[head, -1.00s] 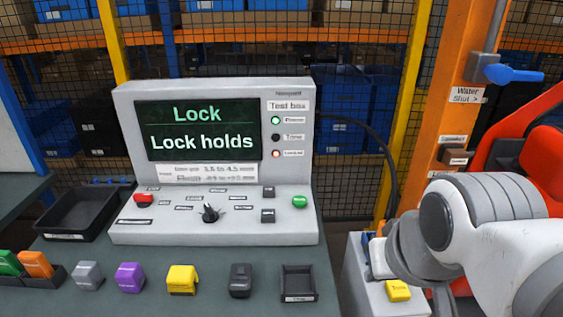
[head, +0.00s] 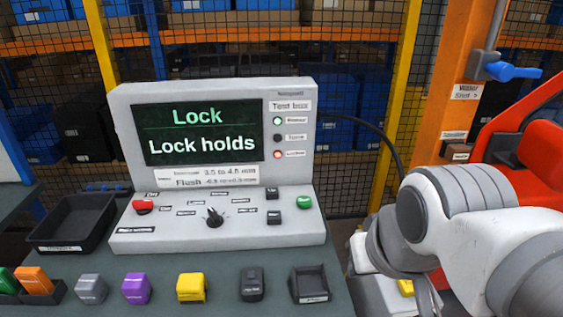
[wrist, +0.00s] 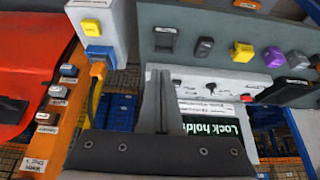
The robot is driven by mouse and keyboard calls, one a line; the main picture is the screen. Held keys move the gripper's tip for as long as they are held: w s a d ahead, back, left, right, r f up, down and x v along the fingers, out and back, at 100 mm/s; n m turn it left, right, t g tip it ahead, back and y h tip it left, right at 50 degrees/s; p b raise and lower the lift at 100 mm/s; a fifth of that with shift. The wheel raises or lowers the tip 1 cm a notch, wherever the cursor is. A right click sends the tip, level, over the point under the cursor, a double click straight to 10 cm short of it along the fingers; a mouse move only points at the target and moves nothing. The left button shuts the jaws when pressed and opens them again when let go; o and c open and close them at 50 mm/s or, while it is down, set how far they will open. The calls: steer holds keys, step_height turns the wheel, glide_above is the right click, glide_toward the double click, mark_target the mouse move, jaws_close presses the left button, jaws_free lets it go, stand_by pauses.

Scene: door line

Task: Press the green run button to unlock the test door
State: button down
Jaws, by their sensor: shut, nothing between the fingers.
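The green run button (head: 304,202) is on the right of the test box's sloped panel in the head view. The test box (head: 220,238) has a screen (head: 200,132) reading "Lock" and "Lock holds". Its top lamp glows green and its bottom lamp glows red. My gripper (wrist: 159,76) is shut and empty in the wrist view, with the panel beyond its fingertips. The green button does not show there, and the fingers cover part of the panel. In the head view my arm is right of the box and the fingers cannot be made out. The test door cannot be identified.
A red button (head: 143,207) and a black knob (head: 214,217) share the panel. Several coloured blocks, including a yellow one (head: 191,288), line the bench front. A black tray (head: 72,223) stands left. A yellow post (head: 398,100) and a cable are behind the box.

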steer(key=w+a+r+y+p, duration=0.2)
steer(key=w+a+r, duration=0.1)
steer(key=w, duration=0.7)
steer(key=m+t+y+p, duration=0.2)
steer(key=y+p, duration=0.1)
steer(key=p, duration=0.3)
glide_above(306, 202)
step_height(306, 202, down, 14)
steer(key=shift+w, duration=0.1)
steer(key=shift+f, duration=0.15)
step_height(306, 202, down, 8)
steer(key=b, duration=0.5)
steer(key=shift+f+b, duration=0.3)
steer(key=shift+b, duration=0.55)
steer(key=shift+f+b, duration=0.2)
steer(key=shift+b, duration=0.1)
